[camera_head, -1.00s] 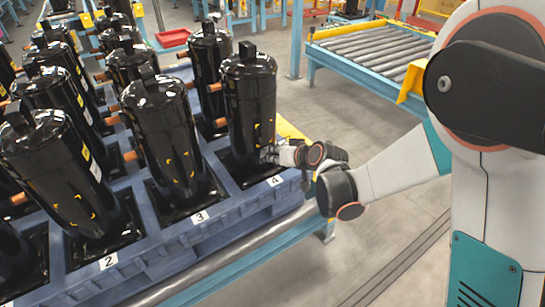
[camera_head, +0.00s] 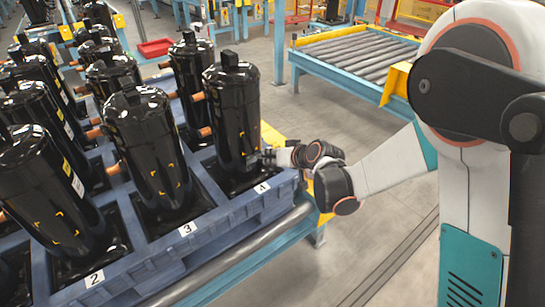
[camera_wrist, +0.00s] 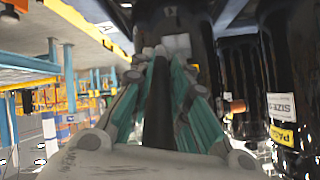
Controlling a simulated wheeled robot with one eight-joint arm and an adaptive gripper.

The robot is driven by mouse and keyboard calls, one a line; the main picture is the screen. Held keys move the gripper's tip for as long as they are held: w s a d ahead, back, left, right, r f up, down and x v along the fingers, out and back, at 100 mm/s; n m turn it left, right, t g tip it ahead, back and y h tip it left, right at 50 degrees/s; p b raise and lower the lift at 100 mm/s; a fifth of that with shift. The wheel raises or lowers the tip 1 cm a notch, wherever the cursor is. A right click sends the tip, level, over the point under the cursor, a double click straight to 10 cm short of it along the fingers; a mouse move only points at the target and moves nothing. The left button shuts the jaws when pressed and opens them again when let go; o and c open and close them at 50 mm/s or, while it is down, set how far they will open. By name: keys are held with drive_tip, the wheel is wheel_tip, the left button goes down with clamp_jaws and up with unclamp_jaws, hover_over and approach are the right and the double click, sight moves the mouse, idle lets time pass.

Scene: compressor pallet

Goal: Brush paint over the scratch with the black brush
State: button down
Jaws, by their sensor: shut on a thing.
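My gripper (camera_head: 263,158) is at the lower right side of the black compressor (camera_head: 230,105) in the slot labelled 4. In the wrist view, my gripper's grey-and-teal fingers (camera_wrist: 166,56) are closed around the dark handle of the black brush (camera_wrist: 158,110). The brush tip is hidden by the fingertips, so contact with the compressor cannot be told. The compressor's dark body (camera_wrist: 150,17) rises just beyond the fingertips. Yellow corner marks show low on its front in the head view. I cannot make out the scratch itself.
Several black compressors with copper stubs stand in the blue pallet (camera_head: 137,262). A neighbouring compressor (camera_head: 145,145) stands by label 3. A metal rail (camera_head: 230,257) runs along the pallet's near edge. A roller conveyor (camera_head: 350,55) is behind; grey floor is free between.

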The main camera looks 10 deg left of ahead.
drive_tip(key=s+a, duration=0.3)
drive_tip(key=s, duration=0.1)
drive_tip(key=shift+s+a, duration=0.3)
drive_tip(key=shift+a, duration=0.1)
idle(0.5)
drive_tip(key=s+d, duration=0.4)
drive_tip(key=shift+d, duration=0.35)
drive_tip(key=shift+d, duration=0.1)
drive_tip(key=shift+s+d, duration=0.9)
drive_tip(key=shift+d, duration=0.15)
drive_tip(key=shift+w+a, duration=0.1)
idle(0.4)
drive_tip(key=w+a, duration=0.4)
drive_tip(key=a, duration=0.1)
drive_tip(key=shift+w+a+r, duration=0.2)
drive_tip(key=shift+w+r, duration=0.05)
drive_tip(key=shift+w, duration=0.05)
